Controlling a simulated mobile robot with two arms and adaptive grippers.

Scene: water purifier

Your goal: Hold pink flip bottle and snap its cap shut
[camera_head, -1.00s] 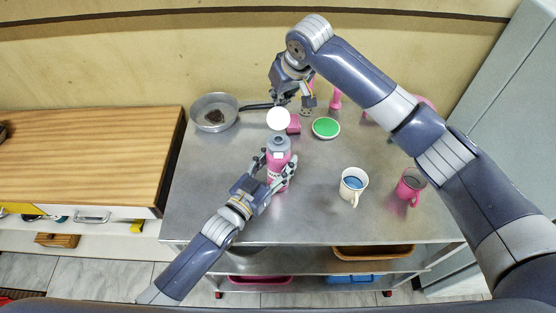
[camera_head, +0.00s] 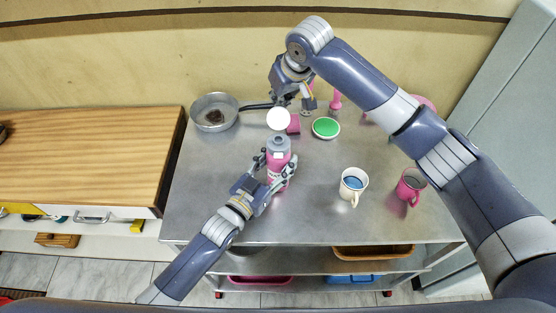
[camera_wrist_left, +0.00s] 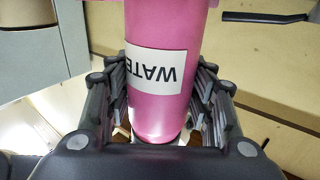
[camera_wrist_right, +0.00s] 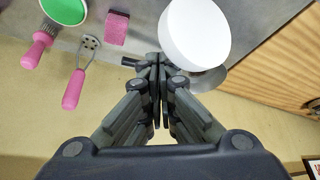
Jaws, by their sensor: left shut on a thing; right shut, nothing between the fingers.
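The pink bottle (camera_head: 278,168) stands upright on the metal table, with a grey collar (camera_head: 279,143) on top. Its label, partly reading "WATE", shows upside down in the left wrist view (camera_wrist_left: 156,72). A round white cap (camera_head: 278,119) shows just behind the collar, apparently flipped open; it is large in the right wrist view (camera_wrist_right: 195,33). My left gripper (camera_head: 277,163) is shut around the bottle's body. My right gripper (camera_head: 282,99) is shut and empty, beyond the cap; its fingertips (camera_wrist_right: 156,60) show beside the cap. Whether they touch it, I cannot tell. The hinge is hidden.
A pan (camera_head: 214,112) stands at the back left. A pink sponge (camera_head: 294,124) and a green-topped round dish (camera_head: 326,128) lie behind the bottle. A white mug (camera_head: 353,184) and a pink mug (camera_head: 410,187) stand right. The table's front left is clear.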

